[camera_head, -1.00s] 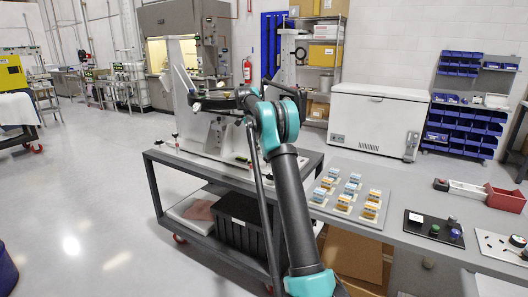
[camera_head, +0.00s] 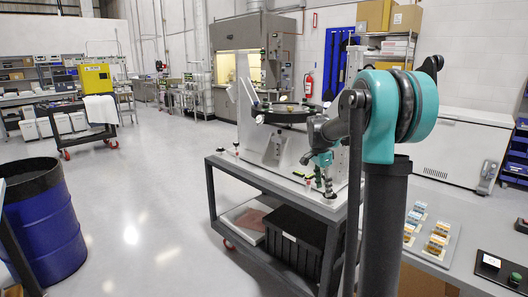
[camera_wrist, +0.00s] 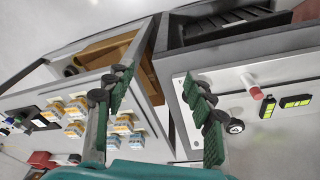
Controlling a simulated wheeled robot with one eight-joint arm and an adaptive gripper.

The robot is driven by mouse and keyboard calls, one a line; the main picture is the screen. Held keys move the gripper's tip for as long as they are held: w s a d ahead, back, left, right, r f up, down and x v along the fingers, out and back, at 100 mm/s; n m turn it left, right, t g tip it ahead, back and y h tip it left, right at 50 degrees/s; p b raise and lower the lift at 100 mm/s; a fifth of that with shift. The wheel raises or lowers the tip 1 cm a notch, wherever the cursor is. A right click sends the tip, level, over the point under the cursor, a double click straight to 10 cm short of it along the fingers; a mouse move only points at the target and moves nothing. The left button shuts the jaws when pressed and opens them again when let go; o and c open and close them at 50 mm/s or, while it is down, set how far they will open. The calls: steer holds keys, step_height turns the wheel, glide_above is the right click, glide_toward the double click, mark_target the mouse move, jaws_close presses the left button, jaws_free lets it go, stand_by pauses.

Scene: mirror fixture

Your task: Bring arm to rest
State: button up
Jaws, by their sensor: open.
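My gripper (camera_head: 326,182) hangs beside the mirror fixture in the head view, at the front right of its cart. In the wrist view my gripper (camera_wrist: 157,85) is open, its two green-padded fingers wide apart with nothing between them. My arm stands folded at the right of the head view, its teal elbow high. The mirror fixture (camera_head: 252,130) is a pale upright stand with a dark round ring (camera_head: 285,113). Part of it is hidden behind my arm. I cannot tell whether the gripper touches the fixture.
The fixture stands on a grey cart (camera_head: 228,169) with a black bin (camera_head: 292,243) below. A bench at right holds a plate of blue and yellow blocks (camera_head: 437,238) and a black button box (camera_head: 500,268). A blue drum (camera_head: 45,220) stands at left. The floor between is clear.

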steer(key=s+a+f+n+t, duration=0.1)
steer(key=s+f+n, duration=0.4)
steer(key=s, duration=0.5)
steer(key=s+a+f+n+t+y, duration=0.1)
steer(key=s+f+n, duration=0.3)
steer(key=s, duration=0.6)
steer(key=s+a+f+n+t, duration=0.2)
steer(key=s+f+n, duration=0.3)
steer(key=s, duration=0.6)
steer(key=shift+f+n+y, duration=0.35)
steer(key=shift+n+y, duration=0.05)
